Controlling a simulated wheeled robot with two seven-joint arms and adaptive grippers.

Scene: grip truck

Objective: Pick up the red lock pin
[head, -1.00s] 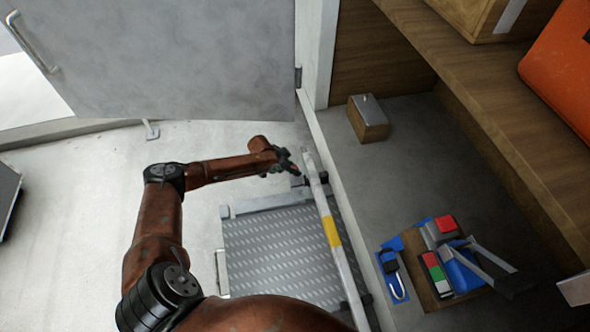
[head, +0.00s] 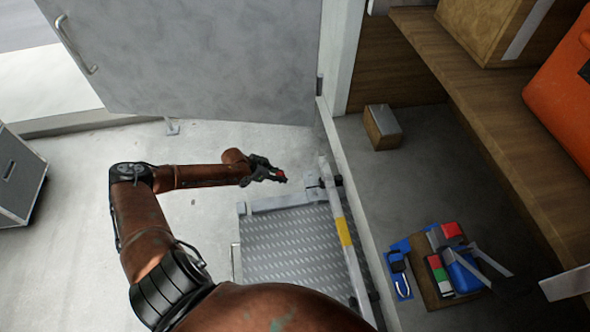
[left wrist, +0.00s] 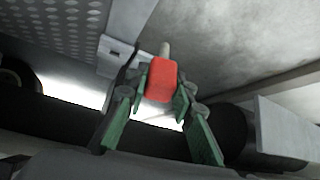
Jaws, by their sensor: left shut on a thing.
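The red lock pin (left wrist: 161,80) sits between the green-padded fingers of my left gripper (left wrist: 160,90) in the left wrist view. Its red block head faces the camera, and a pale shaft extends beyond it. In the head view my left gripper (head: 277,174) is shut on the pin, and a bit of red (head: 281,175) shows at its fingertips. The gripper is left of the upper end of the white and yellow bar (head: 343,232), apart from it. My right gripper is not in view.
A treaded metal plate (head: 290,245) lies below the gripper. A grey door (head: 200,60) stands behind. To the right are a wooden-sided box (head: 382,127), a board with red, green and blue parts (head: 425,245), and a wooden shelf (head: 480,110). A grey case (head: 18,178) stands at left.

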